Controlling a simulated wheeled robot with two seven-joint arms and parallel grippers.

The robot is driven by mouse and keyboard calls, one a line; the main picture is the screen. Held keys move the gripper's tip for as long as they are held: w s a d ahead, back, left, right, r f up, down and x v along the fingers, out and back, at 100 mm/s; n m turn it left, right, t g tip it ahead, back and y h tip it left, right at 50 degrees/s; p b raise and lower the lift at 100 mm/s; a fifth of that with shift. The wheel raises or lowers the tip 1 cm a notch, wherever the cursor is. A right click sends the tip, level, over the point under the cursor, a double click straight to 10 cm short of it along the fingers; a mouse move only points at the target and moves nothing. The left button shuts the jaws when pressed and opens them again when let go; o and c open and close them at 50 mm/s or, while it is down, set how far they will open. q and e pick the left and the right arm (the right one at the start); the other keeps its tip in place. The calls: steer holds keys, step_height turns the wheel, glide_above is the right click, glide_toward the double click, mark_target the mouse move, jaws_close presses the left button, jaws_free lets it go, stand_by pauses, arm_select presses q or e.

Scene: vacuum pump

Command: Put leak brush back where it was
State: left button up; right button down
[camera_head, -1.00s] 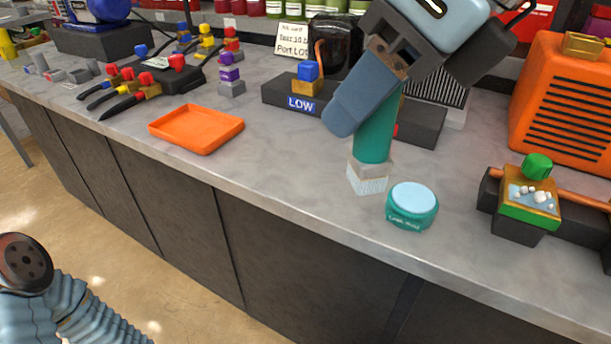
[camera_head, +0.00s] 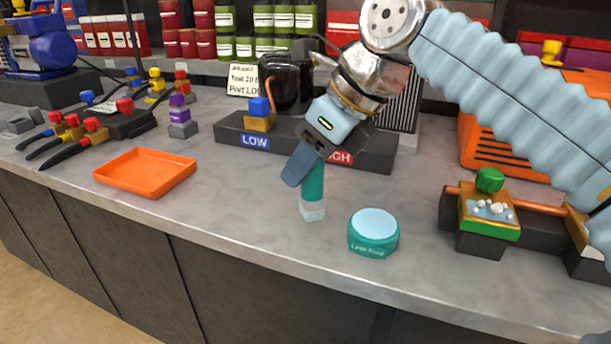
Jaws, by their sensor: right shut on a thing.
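The leak brush (camera_head: 312,188) has a teal handle and a pale square bristle end pointing down. My right gripper (camera_head: 301,165) is shut on the upper part of its handle. The brush is nearly upright, with its bristles at or just above the grey worktop; I cannot tell if they touch. A round teal pot with a pale top (camera_head: 373,233) stands on the worktop to the right of the brush, apart from it. My left gripper is out of view.
An orange tray (camera_head: 146,173) lies to the left. A dark block labelled LOW (camera_head: 228,135) stands behind the brush. A green-capped valve with bubbles (camera_head: 489,208) is at the right. The worktop around the brush and along the front edge is mostly clear.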

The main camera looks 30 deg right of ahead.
steer(key=shift+s+f, duration=0.1)
steer(key=shift+f, duration=0.65)
steer(key=c, duration=0.7)
jaws_free()
steer(key=shift+f, duration=0.1)
steer(key=shift+r, duration=0.25)
steer(key=shift+p+v, duration=1.45)
steer(key=shift+v, duration=4.45)
